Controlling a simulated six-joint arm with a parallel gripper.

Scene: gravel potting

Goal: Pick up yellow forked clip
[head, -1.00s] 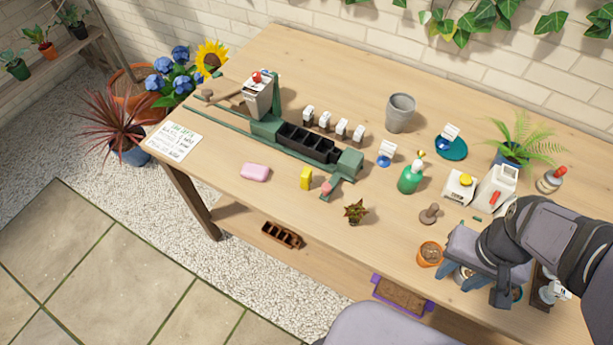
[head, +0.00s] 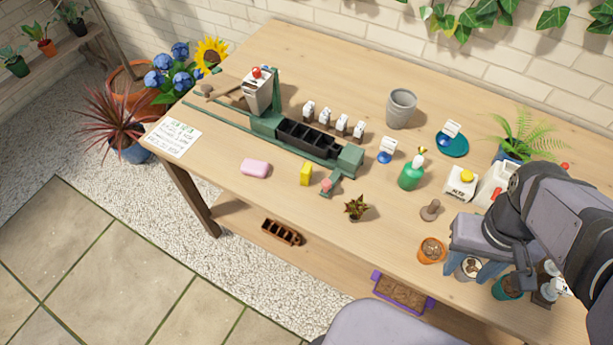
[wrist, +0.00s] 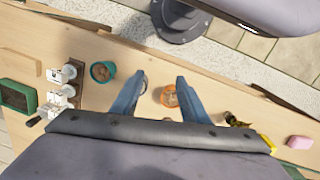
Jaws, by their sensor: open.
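A small upright yellow piece (head: 306,174) stands on the bench in front of the green rail fixture, just right of a pink block (head: 255,168). No fork shape can be made out on it, so I cannot tell whether it is the clip. A yellow bit (wrist: 268,142) shows at the right in the wrist view, partly behind my gripper body. My gripper (head: 470,272) is far to the right of the yellow piece, above the small pots at the bench's front right. In the wrist view its two blue fingers (wrist: 160,80) are apart with nothing held between them.
An orange pot (head: 431,250) and a teal pot (head: 507,287) are close to my gripper. The bench's front left is mostly clear.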

